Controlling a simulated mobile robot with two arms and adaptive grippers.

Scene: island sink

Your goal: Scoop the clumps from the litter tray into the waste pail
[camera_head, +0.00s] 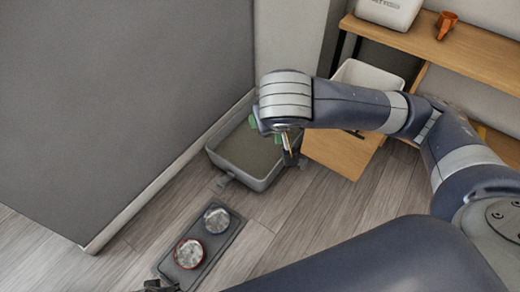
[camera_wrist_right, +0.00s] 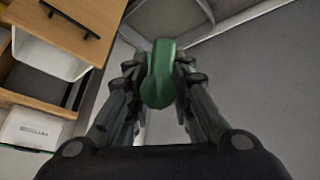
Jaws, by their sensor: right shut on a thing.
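The grey litter tray (camera_head: 262,184) stands on the floor by the dark wall, with a dull grey-green fill. I cannot make out separate clumps in it. My right gripper (camera_wrist_right: 158,85) is shut on a green thing (camera_wrist_right: 158,72), which looks like a scoop handle. In the head view my right wrist hangs over the tray's right side, and bits of green (camera_head: 253,122) show beside it. The scoop's far end is hidden. A white open bin (camera_head: 368,76), possibly the waste pail, sits by the wooden cabinet; it also shows in the wrist view (camera_wrist_right: 45,55). My left gripper is not seen.
A wooden front panel (camera_head: 342,152) stands close to the tray's right. A dark mat (camera_head: 230,240) with two round bowls lies in front. Floor lies bare between.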

